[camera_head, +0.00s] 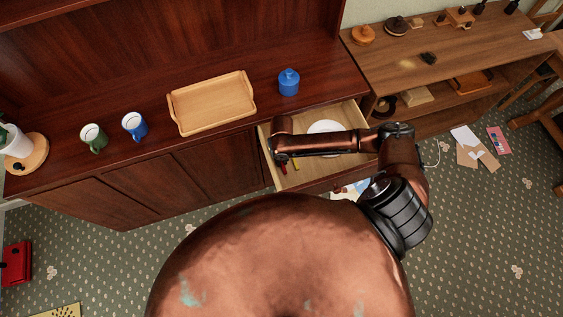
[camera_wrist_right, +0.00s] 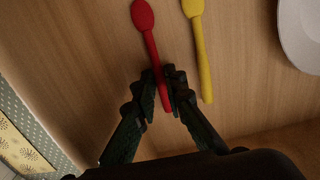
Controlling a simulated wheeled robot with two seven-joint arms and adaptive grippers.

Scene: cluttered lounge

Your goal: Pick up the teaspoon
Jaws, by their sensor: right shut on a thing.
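In the right wrist view a red spoon (camera_wrist_right: 147,36) and a yellow spoon (camera_wrist_right: 202,50) lie side by side in a wooden drawer (camera_wrist_right: 75,50). My right gripper (camera_wrist_right: 165,90) is shut on the red spoon's handle, with the bowl pointing away. I cannot tell whether the spoon is lifted off the drawer floor. The yellow spoon lies just right of the fingers, apart from them. In the head view my right arm reaches into the open drawer (camera_head: 318,174), and its fingers are hidden beneath the wrist. My left gripper is not in view.
A white plate (camera_wrist_right: 303,30) lies in the drawer to the right of the spoons. On the cabinet top (camera_head: 225,75) above stand a wooden tray (camera_head: 213,102), a blue lidded jar (camera_head: 288,82), a blue mug (camera_head: 134,125) and a green mug (camera_head: 94,138).

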